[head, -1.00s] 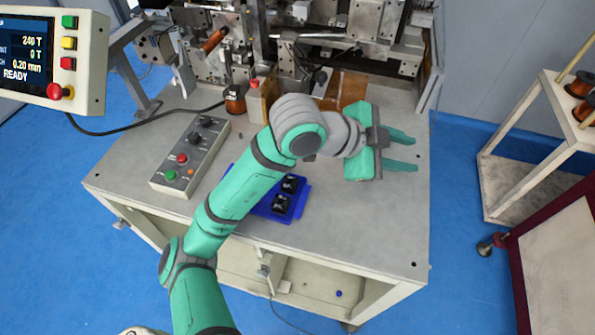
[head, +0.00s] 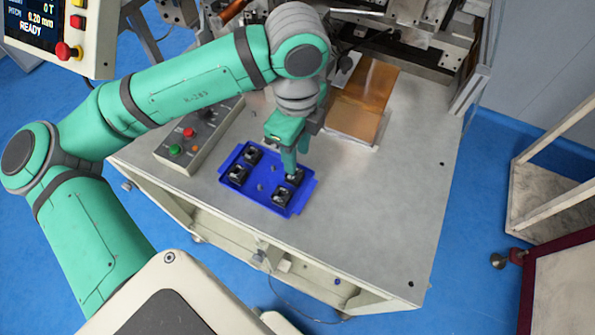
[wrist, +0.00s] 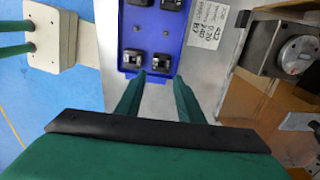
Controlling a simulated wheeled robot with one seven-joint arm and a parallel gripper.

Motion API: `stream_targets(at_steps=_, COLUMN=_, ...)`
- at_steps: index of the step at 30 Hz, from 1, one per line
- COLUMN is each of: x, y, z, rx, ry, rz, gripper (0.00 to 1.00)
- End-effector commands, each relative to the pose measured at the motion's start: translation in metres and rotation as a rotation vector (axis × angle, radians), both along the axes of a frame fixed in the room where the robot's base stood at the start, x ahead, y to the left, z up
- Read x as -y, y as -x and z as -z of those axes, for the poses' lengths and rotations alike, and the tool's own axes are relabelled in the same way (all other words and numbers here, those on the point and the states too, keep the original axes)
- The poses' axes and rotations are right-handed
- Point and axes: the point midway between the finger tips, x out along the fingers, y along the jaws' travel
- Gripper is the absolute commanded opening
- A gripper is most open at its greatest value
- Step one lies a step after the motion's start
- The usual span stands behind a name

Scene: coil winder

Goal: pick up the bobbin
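Several small black bobbins sit in a blue tray (head: 264,190) on the grey worktop; the tray also shows at the top of the wrist view (wrist: 148,40). In the head view, one bobbin (head: 281,198) is at the tray's front right and two are on its left side. My gripper (head: 290,170) points down over the tray's right part, close to the far-right bobbin (head: 295,177), partly hidden by the fingers. In the wrist view my gripper (wrist: 161,77) is open and empty, with a bobbin (wrist: 160,63) just ahead of the gap between its fingertips. I cannot tell their height difference.
A control box (head: 190,140) with buttons stands left of the tray. A copper-coloured block (head: 362,100) and the winder machinery are behind it. The worktop to the right is clear. A screen panel (head: 60,30) hangs at the upper left.

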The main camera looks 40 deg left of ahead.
Motion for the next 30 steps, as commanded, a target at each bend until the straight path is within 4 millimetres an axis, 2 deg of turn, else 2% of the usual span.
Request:
stream_targets(at_steps=3, x=0.0, y=0.001, z=0.019, rx=-0.001, ry=0.002, rz=-0.001, gripper=0.34)
stream_targets(at_steps=13, x=-0.003, y=0.001, z=0.044, rx=0.0, ry=0.002, rz=-0.002, gripper=0.34)
stream_targets(at_steps=21, x=-0.005, y=-0.001, z=0.08, rx=0.001, ry=0.002, rz=0.004, gripper=0.34)
stream_targets(at_steps=25, x=-0.005, y=-0.002, z=0.087, rx=0.002, ry=0.002, rz=0.006, gripper=0.34)
stream_targets(at_steps=30, x=-0.005, y=-0.002, z=0.088, rx=0.003, ry=0.001, rz=0.007, gripper=0.34)
